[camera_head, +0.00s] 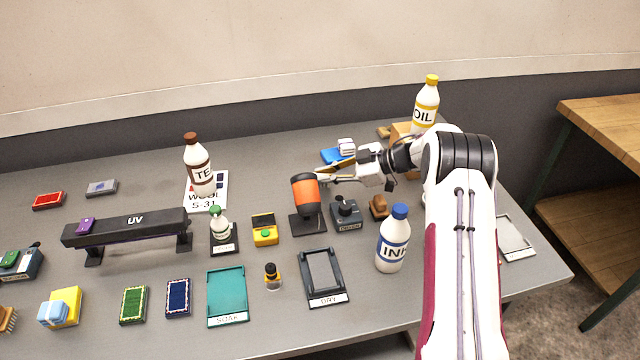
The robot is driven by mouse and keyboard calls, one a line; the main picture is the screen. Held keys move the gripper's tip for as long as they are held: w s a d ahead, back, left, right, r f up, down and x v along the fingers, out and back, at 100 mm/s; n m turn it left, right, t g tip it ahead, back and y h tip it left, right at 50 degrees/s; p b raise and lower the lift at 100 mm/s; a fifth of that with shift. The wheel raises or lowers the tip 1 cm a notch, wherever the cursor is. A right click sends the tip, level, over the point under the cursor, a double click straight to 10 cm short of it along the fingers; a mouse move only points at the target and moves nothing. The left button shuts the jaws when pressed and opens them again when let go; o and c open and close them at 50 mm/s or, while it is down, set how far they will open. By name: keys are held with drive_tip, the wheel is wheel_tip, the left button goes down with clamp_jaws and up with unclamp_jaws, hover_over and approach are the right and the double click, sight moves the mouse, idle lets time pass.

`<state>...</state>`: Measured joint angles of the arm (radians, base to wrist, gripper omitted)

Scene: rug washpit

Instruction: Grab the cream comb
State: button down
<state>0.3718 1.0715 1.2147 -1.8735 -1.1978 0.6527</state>
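I cannot clearly make out a cream comb in the head view. My gripper (321,175) is at the back middle of the table, pointing left, beside the top of an orange and black cylinder (305,188) on a dark stand. A thin tan strip (338,167) shows along the gripper's fingers. I cannot tell if it is the comb or part of the gripper. The fingers are small and seen from the side, so their gap is unclear.
Behind my gripper are a blue item (332,155) and a white block (346,146). An oil bottle (425,103) stands at the back right, an ink bottle (392,240) in front. A UV bar (130,228) stands left. Free table lies between the scattered items.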

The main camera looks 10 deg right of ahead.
drive_tip(key=shift+r, duration=0.1)
wheel_tip(320, 180, up, 10)
idle(0.9)
idle(0.5)
